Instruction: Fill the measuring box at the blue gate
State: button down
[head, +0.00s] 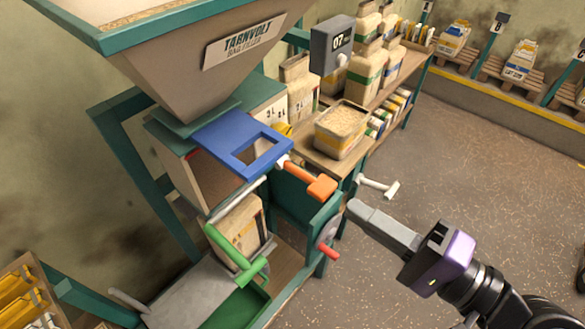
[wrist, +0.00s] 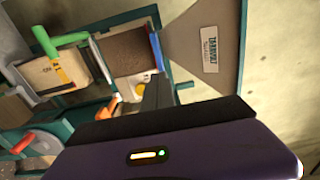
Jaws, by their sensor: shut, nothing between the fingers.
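The blue gate (head: 222,130) is a flat plate with a rectangular hole, sticking out under the hopper (head: 170,60). It shows edge-on as a blue strip in the wrist view (wrist: 156,46). A brown box-like body (head: 200,178), which looks like the measuring box, is below the plate; it also shows in the wrist view (wrist: 127,52). Its inside is hidden, so I cannot tell how full it is. My gripper (head: 354,207) is shut and empty, to the right of the orange handle (head: 321,187) and apart from the gate.
A green handle (head: 238,255) stands before a paper bag (head: 240,228). A red-handled wheel (head: 328,251) and a white handle (head: 378,187) stick out near my gripper.

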jog(key=p, duration=0.4)
send_near(273, 159)
jog(key=x, duration=0.5)
jog(key=shift+a, duration=0.1)
jog(key=shift+x, duration=0.85)
jog(key=shift+f, duration=0.15)
jog(key=x, duration=0.5)
jog(key=shift+w, duration=0.1)
jog(key=shift+w+a, duration=0.1)
jog(key=shift+a, duration=0.05)
jog(key=shift+r, duration=0.2)
